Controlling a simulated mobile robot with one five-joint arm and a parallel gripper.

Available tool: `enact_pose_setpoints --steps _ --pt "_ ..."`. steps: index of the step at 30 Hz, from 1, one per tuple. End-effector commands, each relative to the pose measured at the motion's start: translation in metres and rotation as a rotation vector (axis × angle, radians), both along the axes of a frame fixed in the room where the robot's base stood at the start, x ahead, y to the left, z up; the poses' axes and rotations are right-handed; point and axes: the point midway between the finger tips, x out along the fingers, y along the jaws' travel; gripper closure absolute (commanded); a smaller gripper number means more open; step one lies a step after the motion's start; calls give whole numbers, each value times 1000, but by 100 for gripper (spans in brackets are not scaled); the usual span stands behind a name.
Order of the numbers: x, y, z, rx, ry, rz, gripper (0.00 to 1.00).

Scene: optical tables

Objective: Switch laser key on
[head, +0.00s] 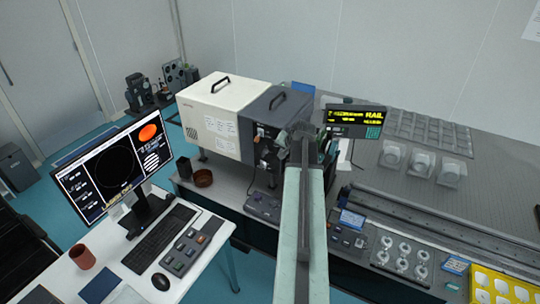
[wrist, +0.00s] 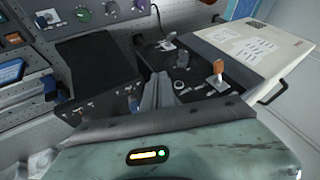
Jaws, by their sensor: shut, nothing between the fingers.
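In the wrist view, the dark panel (wrist: 197,82) bears a black knob (wrist: 182,61) and a small upright metal part with an orange top or tag (wrist: 217,68), which looks like the laser key. Its exact turn angle is too small to read. My gripper (wrist: 160,80) is shut and empty, its fingers pointing at the panel, to the left of the knob and key. I cannot tell whether the fingertips touch the panel. In the head view, my arm reaches toward the dark end of the laser housing (head: 278,112); my fingertips and the key cannot be made out there.
The white housing part (head: 222,112) adjoins the dark one. A lit RAIL display (head: 355,117) stands right of my arm. A dark box (wrist: 95,68) lies left of my fingers in the wrist view. A monitor (head: 112,170) and keyboard (head: 160,238) stand on the white desk at left.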

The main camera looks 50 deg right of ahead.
Motion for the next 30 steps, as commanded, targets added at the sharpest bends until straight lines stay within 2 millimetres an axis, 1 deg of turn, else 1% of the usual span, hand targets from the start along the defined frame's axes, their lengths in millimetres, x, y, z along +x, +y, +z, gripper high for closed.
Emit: enact_pose_setpoints --steps 5,12,16,17,18,22,25,30 --pt "15 -6 -27 0 1 2 100" --pt "44 -20 -71 0 1 4 100" --pt "59 -26 -91 1 0 3 100" --pt "66 -23 -81 0 1 4 100" --pt "72 -21 -79 -1 1 5 100" --pt "87 -17 -79 0 1 4 100" --pt "92 -15 -79 0 1 4 100" --pt "94 -13 -79 1 1 2 100"
